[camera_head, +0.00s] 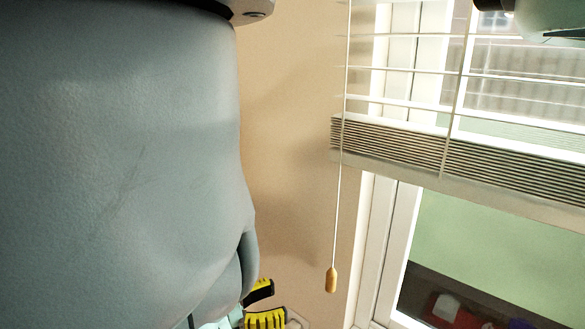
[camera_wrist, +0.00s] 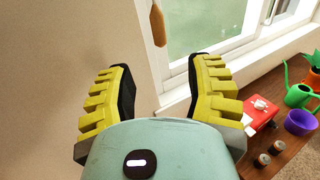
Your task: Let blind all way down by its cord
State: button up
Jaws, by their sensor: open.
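The white blind (camera_head: 460,165) hangs part-way down the window, with its lower slats stacked at the bottom and spaced slats above. Its thin cord (camera_head: 338,205) hangs at the left side and ends in a tan wooden tassel (camera_head: 331,279) in front of the wall. In the wrist view the tassel (camera_wrist: 158,25) hangs at the top, beyond and above the fingertips. My gripper (camera_wrist: 160,88) is open and empty, its yellow-and-black fingers spread apart. In the head view only part of its yellow fingers (camera_head: 265,318) shows, below and left of the tassel; my arm hides the rest.
The window frame and sill (camera_wrist: 180,98) lie beyond my fingers. On the brown surface at right are a red box (camera_wrist: 262,112), a green watering can (camera_wrist: 297,93), a purple pot (camera_wrist: 300,122) and small round items (camera_wrist: 270,154). Bare wall (camera_wrist: 60,50) is at left.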

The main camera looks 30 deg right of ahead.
jog(key=shift+s+d+p, duration=0.15)
jog(key=shift+d+p, duration=0.5)
jog(key=shift+d, duration=1.45)
jog(key=shift+s+d+p, duration=0.15)
jog(key=shift+d+p, duration=0.45)
jog(key=shift+d, duration=1.55)
jog(key=shift+s+d+p, duration=0.15)
jog(key=shift+d+p, duration=0.5)
jog(key=shift+d, duration=1.45)
jog(key=shift+o, duration=0.2)
grip_shut()
